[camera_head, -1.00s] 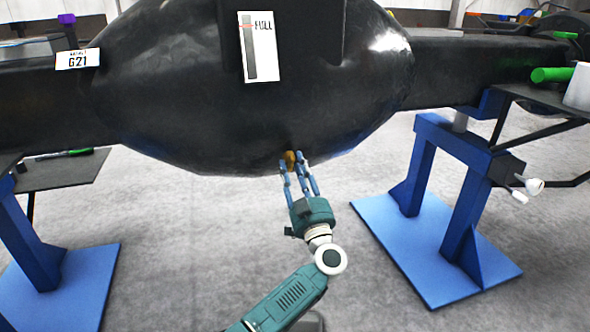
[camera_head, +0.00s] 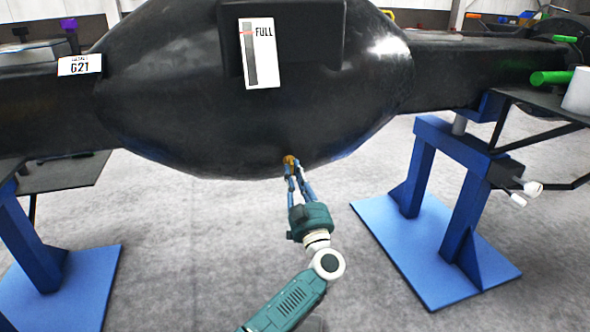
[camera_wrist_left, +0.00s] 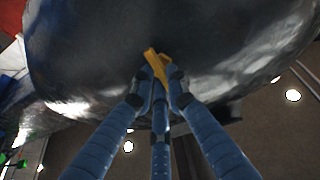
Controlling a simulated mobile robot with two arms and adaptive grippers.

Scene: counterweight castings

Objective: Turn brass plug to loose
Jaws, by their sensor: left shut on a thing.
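The brass plug (camera_head: 289,160) sits low on the underside of the big black casting (camera_head: 220,120). In the left wrist view the plug (camera_wrist_left: 157,66) shows as a yellow-gold piece with a raised bar, against the casting's dark surface. My left gripper (camera_head: 293,170) reaches up from below, and its blue fingers are shut on the plug. In the left wrist view the fingers (camera_wrist_left: 158,92) close in around the plug from the sides and below and partly hide it. My right gripper is not in view.
A blue stand (camera_head: 465,190) with a wide base holds the casting at right, and another blue stand (camera_head: 30,235) is at left. A black shelf (camera_head: 535,98) with a green-handled item (camera_head: 552,77) juts in at right. Grey floor lies clear between the stands.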

